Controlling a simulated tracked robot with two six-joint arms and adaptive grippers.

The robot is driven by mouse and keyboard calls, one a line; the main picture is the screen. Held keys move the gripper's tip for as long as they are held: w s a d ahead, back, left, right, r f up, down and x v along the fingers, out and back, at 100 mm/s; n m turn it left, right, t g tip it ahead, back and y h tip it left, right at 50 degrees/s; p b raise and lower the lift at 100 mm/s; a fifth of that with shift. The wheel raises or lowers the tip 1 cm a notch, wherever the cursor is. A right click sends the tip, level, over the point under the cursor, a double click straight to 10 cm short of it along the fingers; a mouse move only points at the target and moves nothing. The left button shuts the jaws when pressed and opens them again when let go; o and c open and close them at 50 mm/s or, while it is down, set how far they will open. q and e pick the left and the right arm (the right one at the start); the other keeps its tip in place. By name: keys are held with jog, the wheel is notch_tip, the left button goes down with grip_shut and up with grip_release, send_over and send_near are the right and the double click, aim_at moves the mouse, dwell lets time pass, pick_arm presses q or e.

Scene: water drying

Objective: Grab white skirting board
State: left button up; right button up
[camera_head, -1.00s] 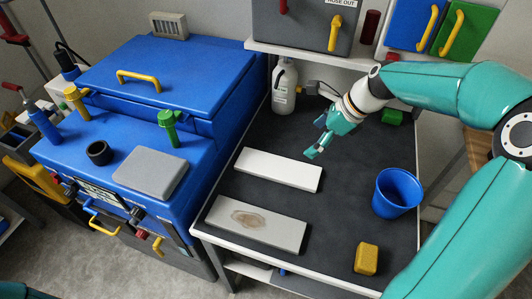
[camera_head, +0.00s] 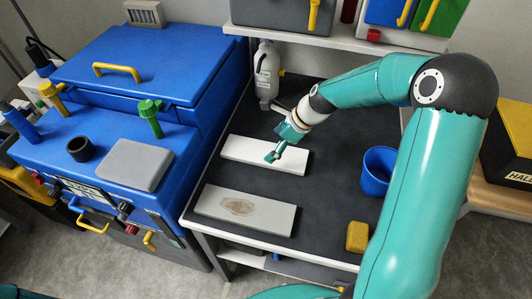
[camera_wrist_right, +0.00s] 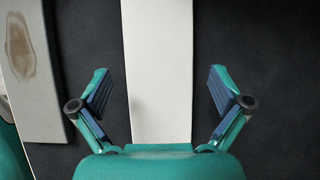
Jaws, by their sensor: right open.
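The white skirting board (camera_head: 262,152) lies flat on the dark table top, behind a second, stained board (camera_head: 245,211). My right gripper (camera_head: 275,154) is over the right part of the white board. In the right wrist view, the white board (camera_wrist_right: 157,70) runs between the open fingers of my right gripper (camera_wrist_right: 160,90), with a gap on each side. The stained board also shows at the left of that view (camera_wrist_right: 30,70), with a brown patch on it. Nothing is held in the right gripper. My left gripper is not in view.
A blue cup (camera_head: 378,172) and a yellow sponge-like block (camera_head: 357,237) stand on the right of the table (camera_head: 330,160). A white bottle (camera_head: 266,75) stands at the back. A blue machine (camera_head: 100,130) borders the left side. A shelf (camera_head: 350,37) overhangs the back.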

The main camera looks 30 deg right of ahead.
aim_at(266, 152)
jog(key=x, duration=0.3)
jog(key=shift+a+f, duration=0.1)
jog(key=shift+f, duration=0.25)
jog(key=shift+r, duration=0.1)
jog(key=c, duration=1.2)
jog(key=shift+o, duration=0.2)
